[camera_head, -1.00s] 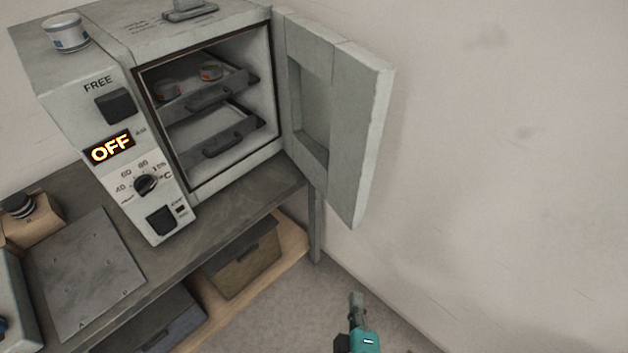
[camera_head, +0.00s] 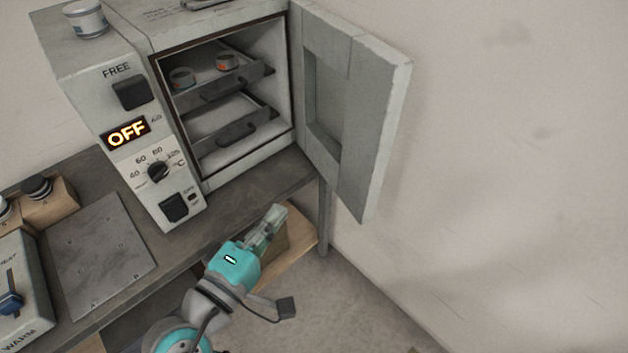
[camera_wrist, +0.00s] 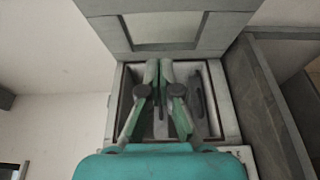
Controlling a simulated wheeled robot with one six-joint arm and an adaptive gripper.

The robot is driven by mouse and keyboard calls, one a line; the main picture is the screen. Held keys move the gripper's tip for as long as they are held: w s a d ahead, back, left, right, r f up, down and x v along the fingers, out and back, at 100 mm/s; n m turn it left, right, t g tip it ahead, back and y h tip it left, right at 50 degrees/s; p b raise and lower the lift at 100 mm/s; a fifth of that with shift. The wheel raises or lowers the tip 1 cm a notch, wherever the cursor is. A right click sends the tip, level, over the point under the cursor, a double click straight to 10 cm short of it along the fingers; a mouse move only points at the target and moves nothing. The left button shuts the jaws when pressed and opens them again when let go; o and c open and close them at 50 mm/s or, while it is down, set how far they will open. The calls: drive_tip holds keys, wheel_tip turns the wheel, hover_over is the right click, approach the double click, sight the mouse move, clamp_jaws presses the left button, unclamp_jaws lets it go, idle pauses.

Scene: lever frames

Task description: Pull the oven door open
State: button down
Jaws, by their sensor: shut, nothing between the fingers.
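The oven (camera_head: 165,125) is a grey box on the bench, with its front panel display reading OFF. Its door (camera_head: 350,110) stands wide open, swung out to the right, and the interior shows two racks (camera_head: 225,90). The open door also shows in the wrist view (camera_wrist: 165,30). My gripper (camera_head: 276,214) is in front of the bench, below and in front of the oven opening, apart from the door. Its fingers (camera_wrist: 166,66) are together and hold nothing. The door's handle is not clearly visible.
The bench (camera_head: 255,195) carries a flat metal plate (camera_head: 98,255) and a device with a blue lever (camera_head: 12,300) at left. Small cups (camera_head: 182,78) sit on the upper rack. A wall stands close behind the door. Floor is free at lower right.

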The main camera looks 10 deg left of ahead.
drive_tip(key=s+d+x, duration=0.1)
drive_tip(key=d+x, duration=0.1)
drive_tip(key=x, duration=1)
drive_tip(key=shift+w+d, duration=0.35)
drive_tip(key=shift+d, duration=0.15)
drive_tip(key=w+d+n+y, duration=0.1)
drive_tip(key=w+d+y, duration=0.1)
drive_tip(key=w+d, duration=0.5)
drive_tip(key=d, duration=0.6)
drive_tip(key=shift+w+n+t, duration=0.3)
